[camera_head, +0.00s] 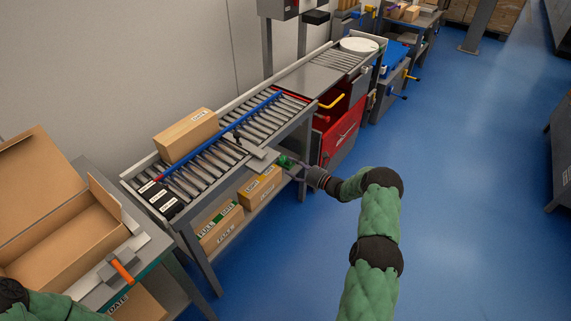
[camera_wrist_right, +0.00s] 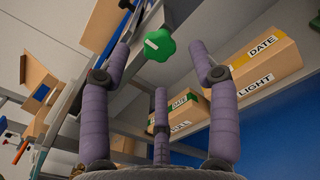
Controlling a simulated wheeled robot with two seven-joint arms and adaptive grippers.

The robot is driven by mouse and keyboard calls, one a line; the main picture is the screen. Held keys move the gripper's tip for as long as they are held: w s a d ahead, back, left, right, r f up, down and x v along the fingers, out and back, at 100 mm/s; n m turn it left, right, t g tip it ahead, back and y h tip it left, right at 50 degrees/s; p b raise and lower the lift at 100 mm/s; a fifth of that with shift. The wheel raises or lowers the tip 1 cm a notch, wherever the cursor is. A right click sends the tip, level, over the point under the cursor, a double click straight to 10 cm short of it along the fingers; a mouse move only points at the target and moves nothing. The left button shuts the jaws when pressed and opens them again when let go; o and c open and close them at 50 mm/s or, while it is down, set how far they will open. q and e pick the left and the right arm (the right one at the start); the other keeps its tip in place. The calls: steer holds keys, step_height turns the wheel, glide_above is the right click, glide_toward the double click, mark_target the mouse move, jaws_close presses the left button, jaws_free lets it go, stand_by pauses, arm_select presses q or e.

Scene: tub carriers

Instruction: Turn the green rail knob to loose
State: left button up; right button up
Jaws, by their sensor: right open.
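The green rail knob (camera_head: 284,160) sits at the near side edge of the roller conveyor, at the end of a grey bracket (camera_head: 249,146). In the right wrist view the knob (camera_wrist_right: 160,46) has a lobed rim and a white mark slanting across its face. My right gripper (camera_head: 300,169) is just in front of the knob. Its purple fingers (camera_wrist_right: 160,70) are spread, with the knob showing between and beyond the tips; I cannot tell whether any finger touches it. A blue guide rail (camera_head: 212,142) runs along the rollers. My left gripper is out of view.
A cardboard box (camera_head: 187,134) lies on the conveyor behind the blue rail. Labelled boxes (camera_head: 259,188) stand on the shelf below the knob. A red cabinet (camera_head: 340,133) stands to the right. An open carton (camera_head: 60,230) is at left. The blue floor at right is clear.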

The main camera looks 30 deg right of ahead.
mark_target(284, 161)
steer(key=shift+b+x, duration=0.45)
steer(key=shift+x, duration=1.85)
steer(key=shift+s, duration=0.1)
steer(key=c, duration=1.1)
